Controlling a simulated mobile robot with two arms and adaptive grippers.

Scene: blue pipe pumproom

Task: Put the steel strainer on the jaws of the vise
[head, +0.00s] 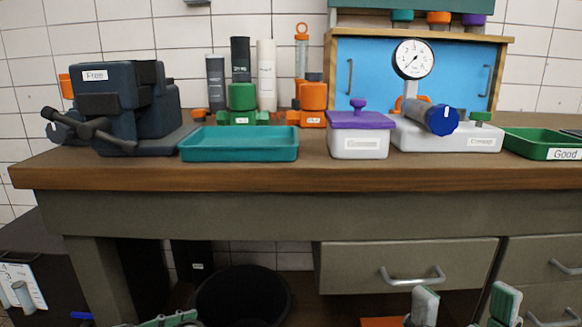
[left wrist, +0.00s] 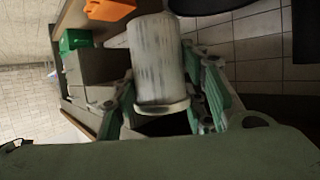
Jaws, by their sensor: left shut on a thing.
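The vise (head: 120,100) is a dark blue block at the left end of the bench in the head view, with a "Free" label and a dark screw handle in front. In the left wrist view the steel strainer (left wrist: 158,55) is a pale grey, streaked cylinder with a flanged rim at its near end. My left gripper (left wrist: 164,96) is shut on it, with a green-padded finger on each side. In the head view only a bit of my left gripper (head: 170,318) shows at the bottom edge, below the bench; the strainer is out of that view. My right gripper (head: 464,303) is open and empty at bottom right.
A teal tray (head: 240,157) lies right of the vise. A purple-lidded box (head: 360,142), a gauge stand (head: 445,135) and a green tray (head: 540,144) stand further right. Bottles and tubes stand behind. The wooden bench edge (head: 310,173) and drawers (head: 408,265) lie in front.

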